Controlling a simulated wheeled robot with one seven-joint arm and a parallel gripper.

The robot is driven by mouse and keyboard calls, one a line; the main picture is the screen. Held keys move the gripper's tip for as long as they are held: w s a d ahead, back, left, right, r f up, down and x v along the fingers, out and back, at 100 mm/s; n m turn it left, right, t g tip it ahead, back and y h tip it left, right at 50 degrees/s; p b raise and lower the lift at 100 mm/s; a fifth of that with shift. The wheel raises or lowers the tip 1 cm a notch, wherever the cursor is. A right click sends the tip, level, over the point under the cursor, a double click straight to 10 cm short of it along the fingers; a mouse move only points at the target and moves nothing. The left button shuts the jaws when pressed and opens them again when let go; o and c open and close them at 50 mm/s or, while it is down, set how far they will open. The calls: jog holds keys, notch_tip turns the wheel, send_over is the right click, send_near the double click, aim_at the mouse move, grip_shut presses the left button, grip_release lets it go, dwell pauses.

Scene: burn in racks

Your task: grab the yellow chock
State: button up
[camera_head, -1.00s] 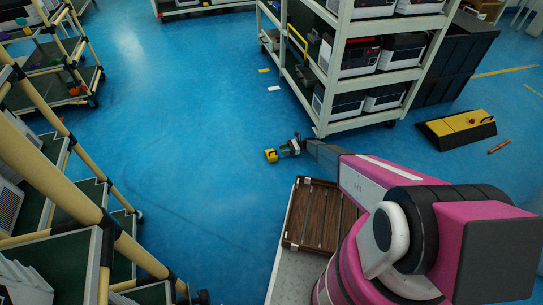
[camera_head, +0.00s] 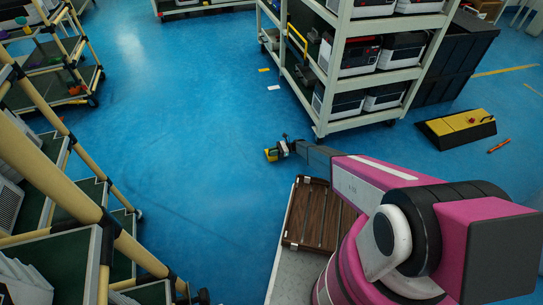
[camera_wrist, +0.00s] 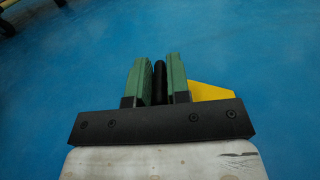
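The yellow chock (camera_head: 270,155) lies on the blue floor, left of the white rack's near corner. In the wrist view its yellow side (camera_wrist: 211,92) shows beyond and to the right of the right finger; the rest is hidden behind my gripper. My gripper (camera_wrist: 160,78) has two green fingers standing apart, with a dark upright bar (camera_wrist: 160,82) in the gap between them. I cannot tell whether the bar is part of the chock or whether the fingers touch it. In the head view my gripper (camera_head: 282,149) is low, right at the chock's right side.
A white rack (camera_head: 345,75) with boxed units stands just behind my gripper. A yellow-and-black ramp block (camera_head: 458,127) and an orange tool (camera_head: 499,145) lie to the right. Tube-frame shelves (camera_head: 75,195) line the left. The blue floor (camera_head: 185,140) between is clear.

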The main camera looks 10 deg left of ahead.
grip_shut()
jog(key=shift+r, duration=0.1)
